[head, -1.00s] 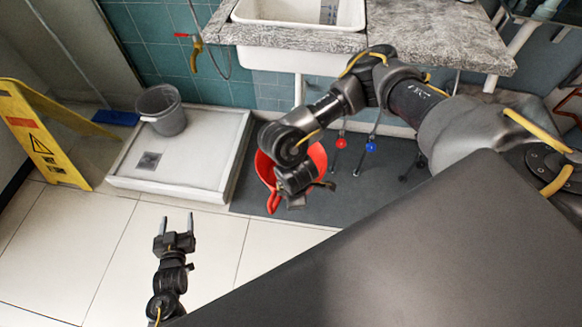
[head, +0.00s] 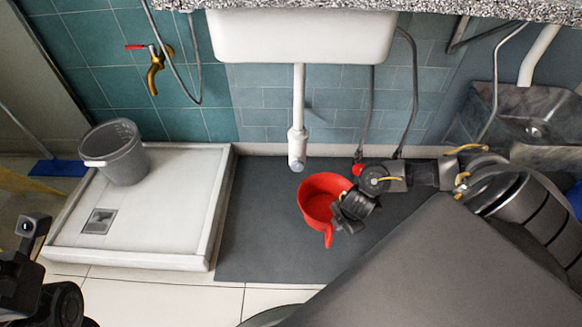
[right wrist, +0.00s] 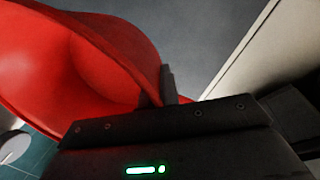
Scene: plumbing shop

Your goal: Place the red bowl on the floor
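The red bowl (head: 320,203), with a handle or spout at its front, shows in the head view over the dark grey floor mat under the sink. My right gripper (head: 345,212) is at the bowl's right side. In the right wrist view the bowl (right wrist: 90,60) fills the upper left, and my right gripper's fingers (right wrist: 158,92) are closed on its rim. I cannot tell whether the bowl touches the mat. My left gripper (head: 33,232) is at the left edge of the head view, partly cut off, and its opening is unclear.
The grey floor mat (head: 262,235) is clear around the bowl. A white shower tray (head: 165,225) with a grey bucket (head: 120,152) lies to the left. The sink (head: 300,38) and its drain pipe (head: 298,110) are above and behind the bowl. Pale floor tiles (head: 200,300) lie in front.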

